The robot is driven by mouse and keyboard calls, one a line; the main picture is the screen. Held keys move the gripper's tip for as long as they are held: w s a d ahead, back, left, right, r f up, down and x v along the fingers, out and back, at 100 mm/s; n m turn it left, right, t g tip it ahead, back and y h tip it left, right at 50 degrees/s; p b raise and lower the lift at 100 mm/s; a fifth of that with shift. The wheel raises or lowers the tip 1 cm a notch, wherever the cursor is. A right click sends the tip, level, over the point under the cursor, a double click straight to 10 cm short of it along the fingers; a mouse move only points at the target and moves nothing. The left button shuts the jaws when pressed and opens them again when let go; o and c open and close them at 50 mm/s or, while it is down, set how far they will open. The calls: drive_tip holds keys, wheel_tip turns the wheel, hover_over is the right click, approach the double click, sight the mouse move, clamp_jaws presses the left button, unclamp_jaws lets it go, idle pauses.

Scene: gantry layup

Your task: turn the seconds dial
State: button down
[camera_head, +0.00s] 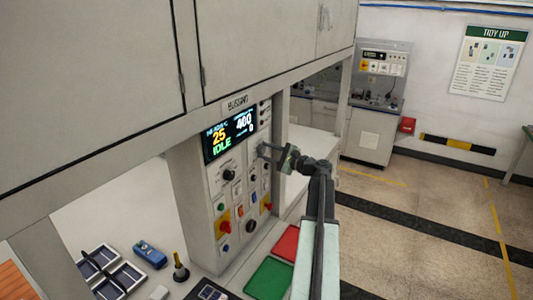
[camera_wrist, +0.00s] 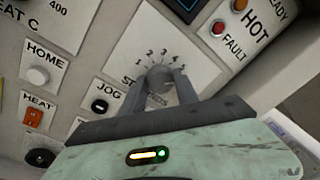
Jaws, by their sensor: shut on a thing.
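The seconds dial (camera_wrist: 161,78) is a grey round knob on a white plate (camera_wrist: 142,38) marked 1 to 5, with its label partly hidden. In the wrist view, my gripper (camera_wrist: 160,88) has one finger on each side of the knob and is shut on it. The knob's pointer cannot be made out. In the head view, my gripper (camera_head: 267,152) reaches the upper right part of the control panel from the right and hides the dial there.
The panel's display (camera_head: 230,132) reads 25, 400, 0 and IDLE. Near the dial are a JOG button (camera_wrist: 99,106), a HOME button (camera_wrist: 38,75), a HEAT switch (camera_wrist: 33,117) and a red FAULT light (camera_wrist: 218,27). Green (camera_head: 270,279) and red (camera_head: 286,243) mats lie below.

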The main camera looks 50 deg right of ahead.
drive_tip(key=n+b, duration=0.1)
drive_tip(key=n, duration=0.4)
drive_tip(key=shift+f+n, duration=0.15)
drive_tip(key=shift+n, duration=0.15)
drive_tip(key=shift+d+n+y+b, duration=0.1)
drive_tip(key=shift+n+y+b, duration=0.25)
drive_tip(key=shift+n, duration=1.95)
drive_tip(key=c, duration=0.9)
unclamp_jaws()
drive_tip(key=s, duration=0.2)
drive_tip(key=s+d, duration=0.1)
drive_tip(key=s, duration=0.4)
drive_tip(key=shift+s+d+f, duration=0.25)
drive_tip(key=shift+s+f, duration=0.1)
